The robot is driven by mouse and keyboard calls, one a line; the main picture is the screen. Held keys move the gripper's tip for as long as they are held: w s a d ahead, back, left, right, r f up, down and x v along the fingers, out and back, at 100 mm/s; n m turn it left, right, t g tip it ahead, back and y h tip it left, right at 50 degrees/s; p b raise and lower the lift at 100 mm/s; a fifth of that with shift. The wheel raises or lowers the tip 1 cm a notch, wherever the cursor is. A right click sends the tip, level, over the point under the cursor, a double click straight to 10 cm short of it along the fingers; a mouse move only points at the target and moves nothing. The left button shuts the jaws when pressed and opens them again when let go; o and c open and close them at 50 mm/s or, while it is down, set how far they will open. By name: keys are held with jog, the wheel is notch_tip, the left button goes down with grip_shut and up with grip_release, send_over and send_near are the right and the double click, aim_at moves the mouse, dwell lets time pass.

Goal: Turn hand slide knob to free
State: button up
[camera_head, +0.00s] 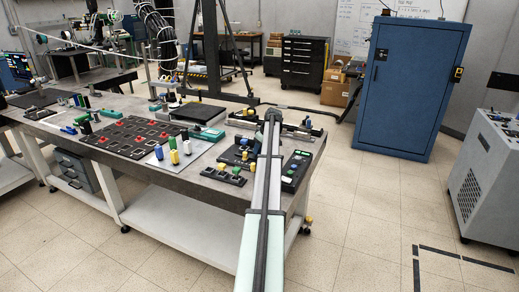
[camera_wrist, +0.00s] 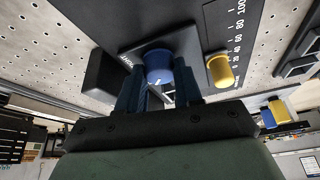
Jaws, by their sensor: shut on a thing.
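In the wrist view a round blue knob (camera_wrist: 158,66) with a white pointer mark stands on a black panel (camera_wrist: 205,35). My gripper (camera_wrist: 158,84) has its two dark blue fingers on either side of this knob and is shut on it. A short white label is beside the knob, partly cut off by a finger and hard to read. A yellow slide knob (camera_wrist: 219,70) sits right of the blue knob, near the low end of a white scale running to 100. In the head view my arm reaches over the bench, and its fingers cannot be made out.
The grey bench (camera_head: 165,185) carries several black control boxes and coloured knobs close together around my arm. A black box with buttons (camera_head: 295,170) lies right of the arm. A blue cabinet (camera_head: 410,90) stands behind on the right.

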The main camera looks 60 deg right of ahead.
jog(key=o, duration=1)
jog(key=shift+o, duration=0.2)
jog(key=v, duration=1.4)
jog(key=shift+w+f, duration=0.1)
